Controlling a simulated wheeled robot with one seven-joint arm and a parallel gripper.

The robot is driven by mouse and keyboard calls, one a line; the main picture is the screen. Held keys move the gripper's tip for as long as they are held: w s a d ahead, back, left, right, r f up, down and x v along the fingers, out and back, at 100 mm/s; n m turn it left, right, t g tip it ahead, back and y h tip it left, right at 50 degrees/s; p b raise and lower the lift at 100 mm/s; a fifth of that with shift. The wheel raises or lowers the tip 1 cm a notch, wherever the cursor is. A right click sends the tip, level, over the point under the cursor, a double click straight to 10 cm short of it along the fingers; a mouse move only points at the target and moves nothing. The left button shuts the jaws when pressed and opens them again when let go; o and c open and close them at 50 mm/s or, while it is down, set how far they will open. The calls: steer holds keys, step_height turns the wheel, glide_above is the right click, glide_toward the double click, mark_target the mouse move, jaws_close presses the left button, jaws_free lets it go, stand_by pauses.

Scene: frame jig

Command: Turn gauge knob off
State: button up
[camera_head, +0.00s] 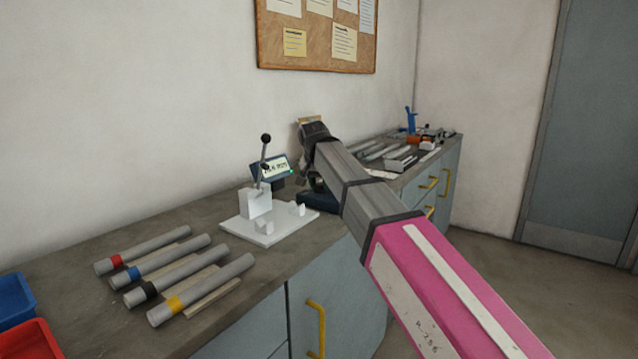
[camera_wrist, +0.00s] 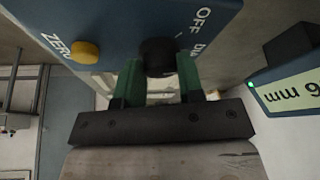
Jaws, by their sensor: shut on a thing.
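The gauge is a dark blue box; its blue panel (camera_wrist: 120,25) fills the top of the wrist view, with "OFF" lettering and part of another label. The black gauge knob (camera_wrist: 158,56) stands out from this panel. My gripper (camera_wrist: 160,82) has green fingertips, one on each side of the knob, and is shut on it. The pointer position of the knob is too unclear to tell. In the camera_head view the gauge box (camera_head: 318,200) is mostly behind my arm, and the knob is hidden. The gauge display (camera_head: 270,168) is lit; the wrist view shows its screen (camera_wrist: 292,92) reading "6 mm" in part.
A yellow button (camera_wrist: 85,51) marked "ZERO" sits beside the knob. A white jig with a black-balled lever (camera_head: 256,205) stands left of the gauge. Several banded grey tubes (camera_head: 200,284) lie nearer on the bench. Blue (camera_head: 14,298) and red (camera_head: 32,342) bins are at lower left.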

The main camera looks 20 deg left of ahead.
steer(key=n+y, duration=0.1)
steer(key=n, duration=0.3)
steer(key=shift+d+n+y, duration=0.15)
steer(key=shift+n+y, duration=0.15)
steer(key=shift+y, duration=0.1)
steer(key=n+g, duration=0.1)
steer(key=n, duration=0.1)
steer(key=n+y, duration=0.1)
steer(key=n, duration=0.1)
steer(key=shift+w+n+g, duration=0.1)
steer(key=shift+n+g, duration=0.3)
steer(key=shift+d, duration=0.1)
steer(key=o, duration=0.9)
steer(key=shift+r, duration=0.1)
steer(key=v, duration=1)
steer(key=shift+d+r, duration=0.2)
steer(key=shift+d, duration=0.1)
